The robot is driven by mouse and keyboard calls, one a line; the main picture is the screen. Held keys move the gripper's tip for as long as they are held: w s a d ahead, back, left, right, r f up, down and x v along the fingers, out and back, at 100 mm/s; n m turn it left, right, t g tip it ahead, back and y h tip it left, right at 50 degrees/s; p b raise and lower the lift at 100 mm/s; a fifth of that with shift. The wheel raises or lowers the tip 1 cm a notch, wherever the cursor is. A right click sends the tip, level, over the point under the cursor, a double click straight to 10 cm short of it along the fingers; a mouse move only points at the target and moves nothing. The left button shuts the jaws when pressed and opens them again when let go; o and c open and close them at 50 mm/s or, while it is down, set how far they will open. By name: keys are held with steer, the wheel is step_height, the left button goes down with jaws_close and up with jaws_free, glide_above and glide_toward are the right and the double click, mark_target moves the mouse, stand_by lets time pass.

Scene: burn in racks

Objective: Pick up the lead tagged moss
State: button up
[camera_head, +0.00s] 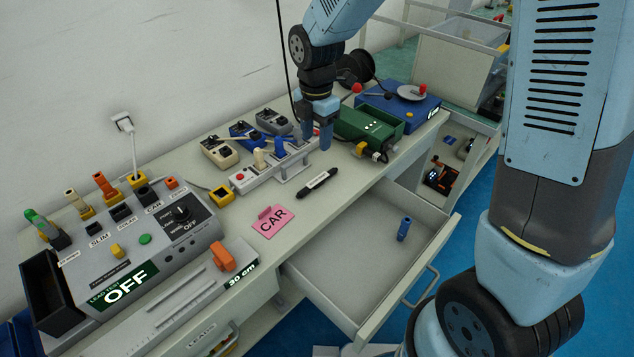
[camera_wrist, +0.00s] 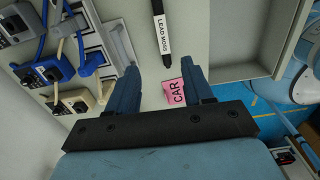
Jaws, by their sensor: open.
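A black pen-like thing (camera_head: 317,182) lies on the bench top, right of the grey rack. In the wrist view its white label (camera_wrist: 164,38) seems to read "LEAD MOSS". My gripper (camera_head: 318,140) is open and empty, pointing down above the bench beside the grey rack. In the wrist view its two blue fingers (camera_wrist: 158,80) are spread, with the black thing beyond their tips and not between them. Several plugs with cream, blue and grey bodies (camera_head: 244,133) sit behind the rack (camera_head: 290,165); I cannot read tags on them.
A pink card marked CAR (camera_head: 272,221) lies on the bench. A lead tester reading OFF (camera_head: 125,285) stands at left. A green box (camera_head: 367,127) and a blue scale (camera_head: 400,104) stand at right. An open drawer (camera_head: 352,285) holds a small blue cylinder (camera_head: 404,229).

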glide_above(318, 179)
steer(key=f, duration=0.7)
steer(key=shift+w+a+f, duration=0.1)
steer(key=shift+a+f, duration=0.1)
steer(key=shift+f, duration=0.15)
steer(key=shift+d+f, duration=0.15)
steer(key=shift+f, duration=2.8)
jaws_close()
